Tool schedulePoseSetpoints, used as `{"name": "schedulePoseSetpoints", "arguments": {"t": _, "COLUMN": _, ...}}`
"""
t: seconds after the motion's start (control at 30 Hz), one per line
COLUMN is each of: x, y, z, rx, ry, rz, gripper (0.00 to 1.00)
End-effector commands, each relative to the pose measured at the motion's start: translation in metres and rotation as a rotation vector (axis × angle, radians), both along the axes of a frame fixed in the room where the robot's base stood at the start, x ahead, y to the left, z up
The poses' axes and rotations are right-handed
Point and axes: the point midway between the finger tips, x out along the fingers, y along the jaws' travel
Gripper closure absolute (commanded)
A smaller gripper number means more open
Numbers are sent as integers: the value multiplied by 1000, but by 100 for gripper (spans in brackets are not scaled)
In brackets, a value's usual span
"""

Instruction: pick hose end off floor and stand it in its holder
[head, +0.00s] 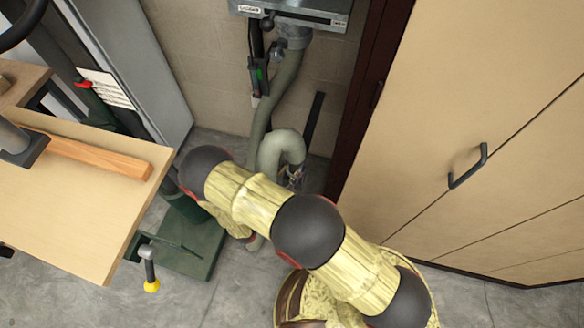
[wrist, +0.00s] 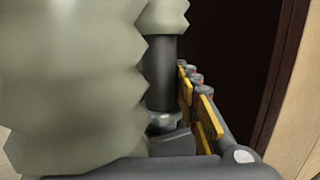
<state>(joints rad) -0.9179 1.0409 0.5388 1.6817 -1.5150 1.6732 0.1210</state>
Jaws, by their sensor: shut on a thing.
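A grey-green ribbed hose (head: 283,75) runs down from a metal unit on the back wall. Its lower part bends over in a loop (head: 277,143) beside my gripper (head: 293,177). In the wrist view the ribbed hose (wrist: 70,75) fills the left side. A dark tubular hose end (wrist: 160,75) stands roughly upright below another ribbed stretch. My gripper, with yellow pads (wrist: 207,115), is shut on this hose end. The grip is partly hidden by the hose and my arm. I cannot clearly pick out the holder; its place is not certain in either view.
The wall unit (head: 297,12) hangs above, with a black handled tool (head: 256,70) beside the hose. A dark bar (head: 314,118) leans at the wall. Tan cabinets (head: 450,110) close off the right. A wooden worktop (head: 70,215) and green machine base (head: 190,245) crowd the left.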

Motion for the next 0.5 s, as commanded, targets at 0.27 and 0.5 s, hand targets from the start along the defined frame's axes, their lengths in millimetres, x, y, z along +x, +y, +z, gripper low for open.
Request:
{"name": "schedulePoseSetpoints", "arguments": {"t": 0.27, "x": 0, "y": 0, "z": -7, "rx": 0, "ry": 0, "rz": 0, "gripper": 89}}
{"name": "schedulePoseSetpoints", "arguments": {"t": 0.5, "x": 0, "y": 0, "z": -17, "rx": 0, "ry": 0, "rz": 0, "gripper": 89}}
